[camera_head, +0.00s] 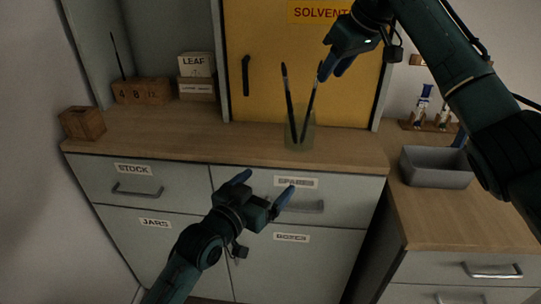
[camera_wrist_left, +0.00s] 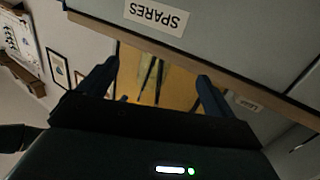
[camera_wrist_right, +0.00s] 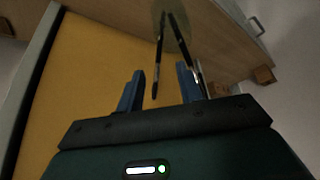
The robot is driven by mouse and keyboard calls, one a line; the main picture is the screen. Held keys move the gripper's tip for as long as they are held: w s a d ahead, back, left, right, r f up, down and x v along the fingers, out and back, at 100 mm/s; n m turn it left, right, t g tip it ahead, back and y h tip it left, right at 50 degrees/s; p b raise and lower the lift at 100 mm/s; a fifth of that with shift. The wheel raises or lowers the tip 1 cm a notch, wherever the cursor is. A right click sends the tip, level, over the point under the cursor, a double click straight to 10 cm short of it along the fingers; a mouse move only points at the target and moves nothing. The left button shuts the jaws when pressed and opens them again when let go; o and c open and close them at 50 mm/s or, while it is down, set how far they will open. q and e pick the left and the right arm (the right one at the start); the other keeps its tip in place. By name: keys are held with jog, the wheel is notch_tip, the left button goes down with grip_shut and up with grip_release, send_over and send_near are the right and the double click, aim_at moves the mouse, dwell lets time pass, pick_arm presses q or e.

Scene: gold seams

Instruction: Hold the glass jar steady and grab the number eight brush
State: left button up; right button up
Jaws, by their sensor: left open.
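A greenish see-through glass jar (camera_head: 307,136) stands on the wooden counter in front of the yellow cabinet door. Two dark brushes, a left one (camera_head: 289,95) and a right one (camera_head: 311,103), lean apart in it; no number on either is legible. My right gripper (camera_head: 329,73) is above the jar, close to the right brush's upper end. In the right wrist view its fingers (camera_wrist_right: 158,92) are apart, with one brush (camera_wrist_right: 158,62) showing between them and the other (camera_wrist_right: 186,50) beside one finger. My left gripper (camera_head: 266,184) is open and empty in front of the drawers, below the jar.
The yellow "SOLVENT" door (camera_head: 260,55) stands behind the jar. A grey bin (camera_head: 437,168) and a bottle rack (camera_head: 430,124) are at the right. Wooden blocks (camera_head: 142,91), a "LEAF" box (camera_head: 197,66) and a wooden cube (camera_head: 82,123) are at the left. The counter around the jar is clear.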

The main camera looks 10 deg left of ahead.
pick_arm(q)
send_near(300, 130)
notch_tip(300, 130, down, 3)
jog(key=a, duration=0.2)
jog(key=shift+m+t+h, duration=0.3)
jog(key=shift+m, duration=0.1)
jog(key=x, duration=1.4)
jog(key=shift+w, duration=0.15)
jog(key=c, duration=1.2)
